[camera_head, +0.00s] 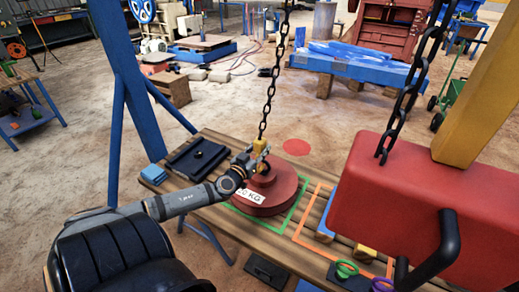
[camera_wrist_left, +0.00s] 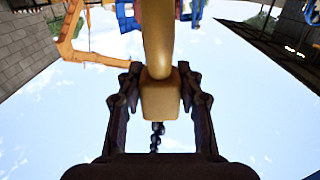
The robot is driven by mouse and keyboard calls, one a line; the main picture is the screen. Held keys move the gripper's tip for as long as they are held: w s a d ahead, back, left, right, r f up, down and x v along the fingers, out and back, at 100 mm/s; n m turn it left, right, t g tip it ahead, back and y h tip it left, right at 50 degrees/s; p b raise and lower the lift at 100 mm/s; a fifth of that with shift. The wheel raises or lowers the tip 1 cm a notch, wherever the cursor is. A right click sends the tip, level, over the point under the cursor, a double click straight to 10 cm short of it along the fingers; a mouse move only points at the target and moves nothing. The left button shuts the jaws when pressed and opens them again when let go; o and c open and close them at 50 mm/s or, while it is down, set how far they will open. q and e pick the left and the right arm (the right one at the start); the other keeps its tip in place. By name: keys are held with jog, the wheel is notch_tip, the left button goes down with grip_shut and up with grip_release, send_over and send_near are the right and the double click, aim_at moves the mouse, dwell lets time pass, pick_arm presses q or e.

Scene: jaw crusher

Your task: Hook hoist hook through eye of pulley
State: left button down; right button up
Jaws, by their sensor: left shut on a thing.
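The yellow hoist hook (camera_head: 259,145) hangs at the lower end of a dark chain (camera_head: 270,88) over the wooden table. My left gripper (camera_head: 250,161) is shut on the hook. In the left wrist view, the hook (camera_wrist_left: 160,97) stands between the two fingers of the gripper (camera_wrist_left: 160,82), with chain behind it. A round red stepped body with a white "KG" label (camera_head: 267,198), probably the pulley, sits on the table just below the gripper. Its eye is hidden by the gripper, and I cannot tell whether the hook is through it. My right gripper is not in view.
A large red block (camera_head: 400,190) with a black handle hangs on the right, close to the table. A blue post (camera_head: 122,100) stands at left. Green and orange outlines mark the tabletop (camera_head: 237,232).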

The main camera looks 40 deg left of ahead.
pick_arm(q)
jog(key=shift+w+a+r+p, duration=0.1)
jog(key=shift+w+r+p, duration=0.4)
jog(key=shift+r, duration=0.4)
jog(key=shift+w+r, duration=0.1)
jog(key=c, duration=0.8)
grip_release()
